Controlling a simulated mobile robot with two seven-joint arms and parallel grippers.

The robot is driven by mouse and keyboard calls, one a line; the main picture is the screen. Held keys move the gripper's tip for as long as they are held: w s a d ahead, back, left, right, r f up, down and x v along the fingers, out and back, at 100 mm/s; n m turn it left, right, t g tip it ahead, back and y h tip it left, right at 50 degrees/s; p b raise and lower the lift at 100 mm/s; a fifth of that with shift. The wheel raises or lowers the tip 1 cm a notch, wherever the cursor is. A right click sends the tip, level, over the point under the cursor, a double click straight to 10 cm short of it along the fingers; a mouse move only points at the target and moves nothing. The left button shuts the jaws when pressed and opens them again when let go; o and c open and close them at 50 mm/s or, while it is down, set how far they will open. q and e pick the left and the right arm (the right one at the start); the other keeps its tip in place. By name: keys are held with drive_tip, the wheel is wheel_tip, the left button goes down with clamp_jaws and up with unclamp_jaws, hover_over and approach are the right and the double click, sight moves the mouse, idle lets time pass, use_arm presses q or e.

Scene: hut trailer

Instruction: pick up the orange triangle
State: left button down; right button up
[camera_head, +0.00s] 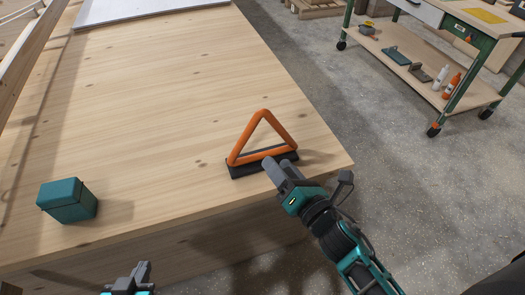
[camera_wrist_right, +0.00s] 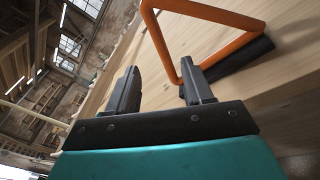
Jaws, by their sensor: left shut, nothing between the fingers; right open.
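The orange triangle (camera_head: 240,144) stands upright on a black base (camera_head: 245,170) near the right front corner of the wooden table. It also shows in the right wrist view (camera_wrist_right: 225,15), just beyond the fingers and cut off by the top edge. My right gripper (camera_head: 268,163) is in front of the triangle's lower edge, with its fingers close to the base. In the right wrist view my right gripper (camera_wrist_right: 158,88) is open, and nothing shows between its fingers. I cannot tell whether a finger touches the triangle. My left gripper (camera_head: 142,268) is shut and empty, low at the bottom edge of the head view.
A teal box (camera_head: 68,201) sits at the left front of the wooden table (camera_head: 150,100). A pale board (camera_head: 140,8) lies at the back. A wheeled green cart (camera_head: 440,60) with bottles and tools stands on the floor at right. The table's middle is clear.

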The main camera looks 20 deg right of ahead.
sight(253, 131)
drive_tip(key=w, duration=0.2)
drive_tip(key=w+a+n, duration=0.1)
drive_tip(key=w, duration=0.2)
drive_tip(key=w+a+n, duration=0.1)
drive_tip(key=w, duration=0.2)
drive_tip(key=shift+w+a+r, duration=0.1)
drive_tip(key=shift+a+r, duration=0.1)
drive_tip(key=shift+r, duration=0.15)
drive_tip(key=x, duration=0.4)
drive_tip(key=shift+d+r+p, duration=0.15)
drive_tip(key=shift+d+p, duration=0.2)
drive_tip(key=shift+w+a, duration=0.2)
drive_tip(key=shift+w, duration=0.5)
drive_tip(key=shift+c, duration=0.2)
clamp_jaws()
